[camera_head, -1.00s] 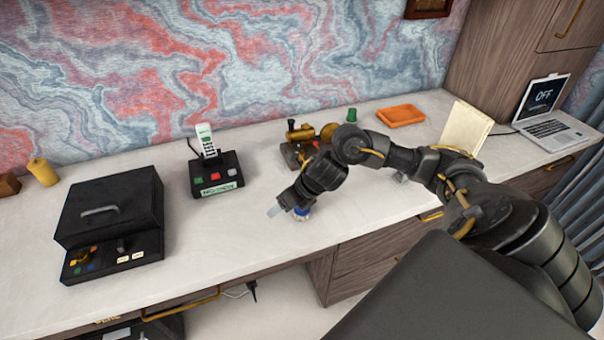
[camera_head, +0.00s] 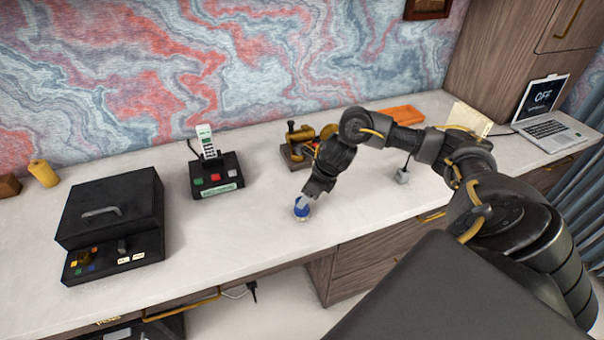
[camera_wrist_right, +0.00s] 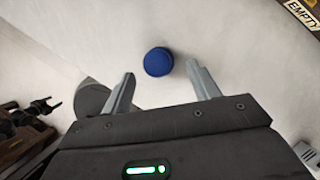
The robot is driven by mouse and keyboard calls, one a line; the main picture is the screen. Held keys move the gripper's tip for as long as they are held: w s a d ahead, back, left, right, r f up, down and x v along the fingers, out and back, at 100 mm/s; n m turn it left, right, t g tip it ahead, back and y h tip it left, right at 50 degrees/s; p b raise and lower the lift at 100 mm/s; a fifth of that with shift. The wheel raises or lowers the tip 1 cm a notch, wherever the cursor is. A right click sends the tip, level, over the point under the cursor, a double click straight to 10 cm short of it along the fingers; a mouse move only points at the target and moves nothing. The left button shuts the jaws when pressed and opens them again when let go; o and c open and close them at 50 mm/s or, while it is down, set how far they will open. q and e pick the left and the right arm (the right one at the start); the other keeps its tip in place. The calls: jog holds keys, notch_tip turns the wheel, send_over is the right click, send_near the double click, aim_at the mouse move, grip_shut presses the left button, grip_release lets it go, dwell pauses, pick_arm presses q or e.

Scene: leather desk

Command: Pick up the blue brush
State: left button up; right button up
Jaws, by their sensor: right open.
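The blue brush (camera_head: 302,208) stands on the white desk near its front edge, and in the head view my right gripper partly covers it. In the right wrist view the round blue top of the brush (camera_wrist_right: 158,62) lies just beyond the fingertips, roughly midway between them. My right gripper (camera_wrist_right: 157,80) is open and empty, with a finger on each side of the brush's line. In the head view my right gripper (camera_head: 305,197) hangs above and close to the brush, pointing down. Whether it touches the brush cannot be told. My left gripper is not in view.
A brass machine (camera_head: 300,143) stands behind the brush. A small grey block (camera_head: 402,176) lies to the right. A cordless phone on its base (camera_head: 215,174) and a black box (camera_head: 110,215) stand left. An orange tray (camera_head: 402,114) and laptop (camera_head: 548,130) are farther right.

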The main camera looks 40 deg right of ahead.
jog(key=shift+a+f+p, duration=0.2)
jog(key=shift+f+p, duration=0.1)
jog(key=shift+f, duration=0.1)
jog(key=p+x, duration=0.1)
jog(key=x, duration=0.3)
jog(key=shift+w+f, duration=0.1)
jog(key=shift+f, duration=0.05)
jog(key=shift+c, duration=0.3)
jog(key=c, duration=1)
